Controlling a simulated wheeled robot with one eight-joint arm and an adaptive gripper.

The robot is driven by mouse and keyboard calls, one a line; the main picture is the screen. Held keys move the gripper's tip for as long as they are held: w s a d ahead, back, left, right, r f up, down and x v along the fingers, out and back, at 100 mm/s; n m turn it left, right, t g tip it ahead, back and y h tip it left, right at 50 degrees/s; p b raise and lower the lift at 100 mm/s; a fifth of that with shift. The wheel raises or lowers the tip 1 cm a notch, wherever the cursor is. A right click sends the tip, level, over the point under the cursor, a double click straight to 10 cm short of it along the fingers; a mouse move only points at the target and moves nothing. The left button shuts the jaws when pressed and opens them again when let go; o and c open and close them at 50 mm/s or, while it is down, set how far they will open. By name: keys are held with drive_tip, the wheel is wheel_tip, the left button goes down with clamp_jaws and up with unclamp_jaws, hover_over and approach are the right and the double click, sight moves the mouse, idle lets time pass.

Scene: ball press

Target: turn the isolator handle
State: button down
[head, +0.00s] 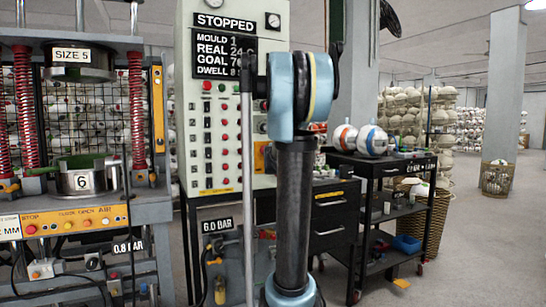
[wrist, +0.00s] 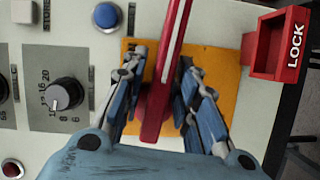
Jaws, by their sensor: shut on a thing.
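The isolator handle (wrist: 158,110) is a red bar in the wrist view. It runs from the top edge down between my fingers, tilted slightly to the right at the top. Behind it is a yellow-orange plate (wrist: 226,84) on the pale control panel; part of this plate (head: 260,158) also shows in the head view, beside my arm. My gripper (wrist: 163,72) has one blue-grey finger on each side of the handle and is shut on it. In the head view my arm hides the handle and the gripper.
A red LOCK box (wrist: 280,45), a blue button (wrist: 106,16) and a black knob (wrist: 66,95) flank the handle. The panel's display (head: 222,48) reads STOPPED. A press (head: 80,110) stands left; a black cart (head: 385,170) with balls stands right.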

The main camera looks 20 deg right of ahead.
drive_tip(key=shift+a+n, duration=0.1)
drive_tip(key=shift+n, duration=0.5)
drive_tip(key=shift+s+t, duration=0.1)
drive_tip(key=shift+t, duration=0.2)
drive_tip(key=shift+a, duration=0.15)
drive_tip(key=c, duration=1.6)
unclamp_jaws()
drive_tip(key=shift+o, duration=0.2)
